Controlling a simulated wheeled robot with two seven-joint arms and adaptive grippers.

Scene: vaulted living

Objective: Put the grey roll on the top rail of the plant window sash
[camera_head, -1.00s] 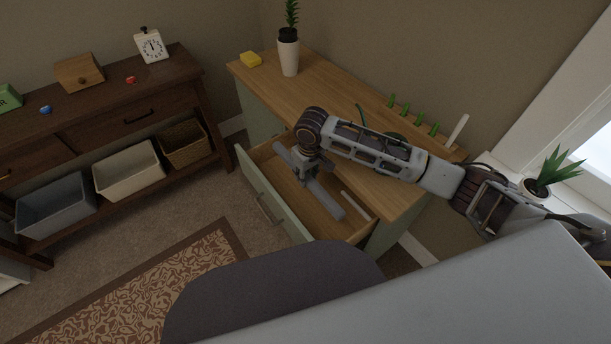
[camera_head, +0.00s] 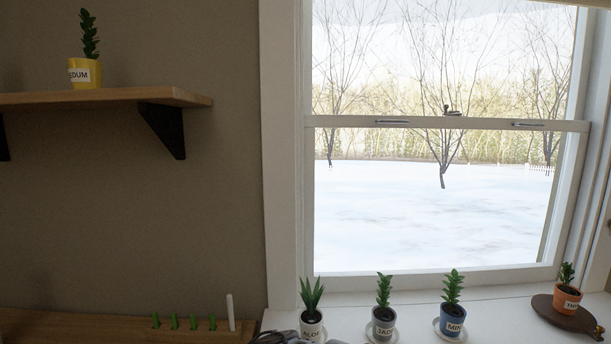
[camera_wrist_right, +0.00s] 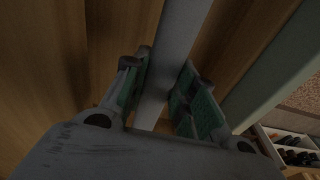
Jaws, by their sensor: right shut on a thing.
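In the right wrist view my right gripper (camera_wrist_right: 164,78) is shut on the grey roll (camera_wrist_right: 183,28), a long grey bar running between its green-padded fingers. Brown wooden boards show behind the roll; I cannot tell how far it is from them. In the head view the window sash (camera_head: 430,272) has a white top rail (camera_head: 480,123) crossing the window at mid-height. A small dark latch (camera_head: 452,112) and two lift handles (camera_head: 391,122) are on this rail. The roll is outside the head view. My left gripper is in neither current view.
Potted plants, including aloe (camera_head: 311,309), jade (camera_head: 383,316) and mint (camera_head: 452,312), stand along the sill. An orange pot (camera_head: 567,298) sits on a brown board at right. A wooden shelf (camera_head: 120,98) with a yellow pot (camera_head: 84,73) juts from the left wall.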

